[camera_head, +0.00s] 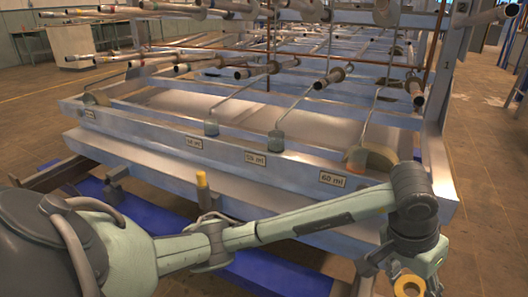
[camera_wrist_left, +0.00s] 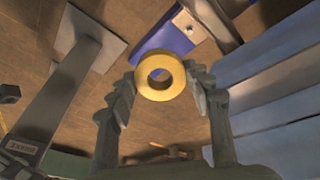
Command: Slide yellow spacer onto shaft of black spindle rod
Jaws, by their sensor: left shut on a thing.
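The yellow spacer (camera_head: 402,279) is a thick ring with a round hole, at the lower right of the head view. It also shows in the left wrist view (camera_wrist_left: 160,94), with its hole facing the camera. My left gripper (camera_wrist_left: 160,76) is shut on it, one finger on each side of the ring. In the head view this gripper (camera_head: 409,284) hangs at the end of my left arm, right of the metal frame and apart from it. I cannot make out a black spindle rod with certainty in either view. My right gripper is not in view.
A large metal frame (camera_head: 250,180) with labelled rails and several tubes fills the middle. Blue beams (camera_head: 130,212) lie below. Brown floor (camera_head: 490,200) is open at right.

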